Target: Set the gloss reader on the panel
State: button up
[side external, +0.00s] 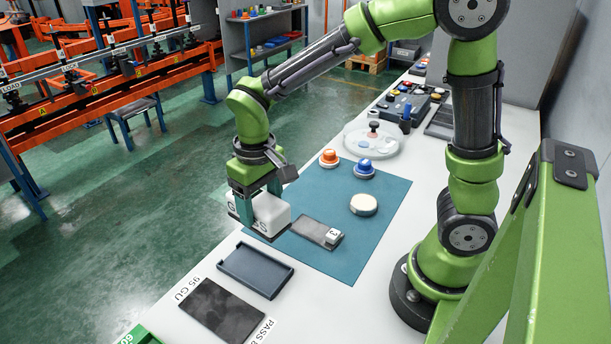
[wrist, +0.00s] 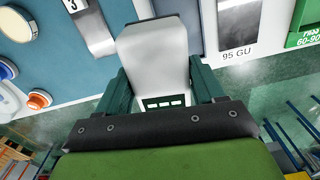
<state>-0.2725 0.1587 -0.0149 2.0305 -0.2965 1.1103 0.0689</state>
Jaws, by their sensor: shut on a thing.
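My gripper (side external: 257,222) is shut on the white gloss reader (side external: 270,207), with a finger on each side of it. The gripper points down and holds the reader near the left edge of the teal mat. In the wrist view the reader (wrist: 155,50) fills the space between the fingers, with a small dark display strip at its near end. A dark flat panel (side external: 222,311) labelled 95 GU lies at the front of the table; it also shows in the wrist view (wrist: 239,22). A grey plate (side external: 311,230) with a small numbered white block lies on the mat.
A shallow dark blue tray (side external: 255,271) lies between the mat (side external: 385,190) and the dark panel. An orange knob (side external: 329,158), a blue knob (side external: 364,168) and a cream disc (side external: 363,205) stand on the mat. A green item (side external: 137,337) is at the near edge.

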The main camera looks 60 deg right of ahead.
jog(key=s+d+f, duration=0.1)
jog(key=s+d, duration=0.1)
jog(key=d, duration=1)
jog(key=shift+n, duration=0.4)
jog(key=f, duration=0.8)
jog(key=shift+s+f, duration=0.35)
jog(key=shift+s, duration=0.05)
jog(key=o, duration=1.4)
jog(key=shift+f, duration=0.15)
jog(key=shift+o, duration=0.2)
